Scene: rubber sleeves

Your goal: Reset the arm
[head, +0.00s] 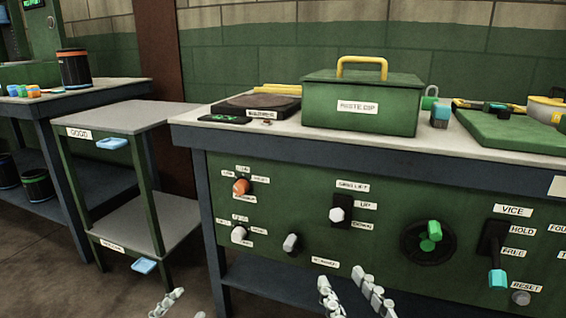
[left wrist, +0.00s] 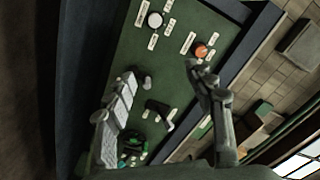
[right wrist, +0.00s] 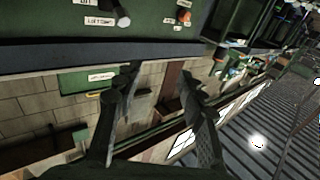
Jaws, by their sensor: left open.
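My left gripper (head: 180,307) is low at the bottom edge of the head view, left of the panel's knobs and in front of the bench. In the left wrist view its fingers (left wrist: 162,72) are spread apart with nothing between them, facing the green panel. My right gripper (head: 350,290) is at the bottom middle of the head view, in front of the panel. In the right wrist view its fingers (right wrist: 158,78) stand apart and empty. A grey round button (head: 521,298) sits under the RESET label (head: 526,286) at the panel's lower right. Both arms are mostly out of the head view.
The green panel (head: 290,205) carries an orange knob (head: 240,187), a lift switch (head: 340,212), a dark wheel (head: 428,241) and a vice lever (head: 496,255). A green box (head: 360,103) stands on the bench. A two-level stand (head: 125,118) is at left.

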